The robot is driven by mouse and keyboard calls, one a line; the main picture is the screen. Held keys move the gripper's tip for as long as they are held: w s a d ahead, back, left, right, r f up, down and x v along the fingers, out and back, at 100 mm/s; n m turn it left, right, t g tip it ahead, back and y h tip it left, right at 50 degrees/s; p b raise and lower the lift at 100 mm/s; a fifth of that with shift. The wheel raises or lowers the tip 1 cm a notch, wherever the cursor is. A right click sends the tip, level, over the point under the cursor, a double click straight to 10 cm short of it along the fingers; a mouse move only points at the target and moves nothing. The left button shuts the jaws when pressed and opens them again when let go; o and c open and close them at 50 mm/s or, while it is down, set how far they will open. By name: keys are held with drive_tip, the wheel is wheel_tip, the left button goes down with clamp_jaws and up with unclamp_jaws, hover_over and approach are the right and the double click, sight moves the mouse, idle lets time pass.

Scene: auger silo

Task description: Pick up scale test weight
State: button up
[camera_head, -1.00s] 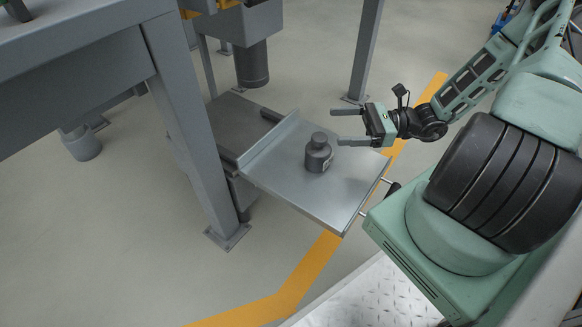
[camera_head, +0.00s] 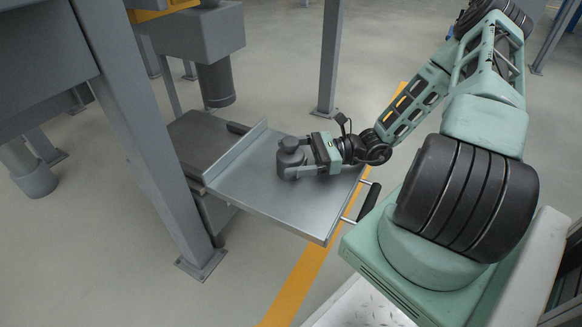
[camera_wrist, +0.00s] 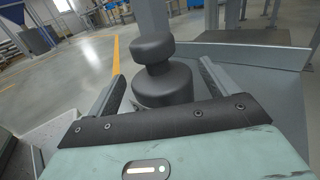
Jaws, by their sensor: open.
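The scale test weight (camera_head: 290,157) is a dark grey cylinder with a narrower neck and a rounded knob on top. It stands upright on a grey metal tray (camera_head: 262,203). My gripper (camera_head: 296,158) is at the weight from the right, low over the tray. In the wrist view, the weight (camera_wrist: 163,82) stands between the two open fingers of my gripper (camera_wrist: 160,80). Gaps seem to show beside it, and whether a finger touches it is unclear. In the head view, the fingers partly cover the weight's body.
The tray has a raised lip at its back left and a black handle (camera_head: 369,201) at its right. A grey post (camera_head: 165,150) stands left of the tray. A dark cylindrical spout (camera_head: 216,84) hangs behind. A yellow floor line (camera_head: 297,285) runs below the tray.

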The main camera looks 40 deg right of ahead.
drive_tip(key=shift+b+x, duration=0.3)
drive_tip(key=shift+x, duration=0.8)
clamp_jaws()
drive_tip(key=shift+r, duration=0.15)
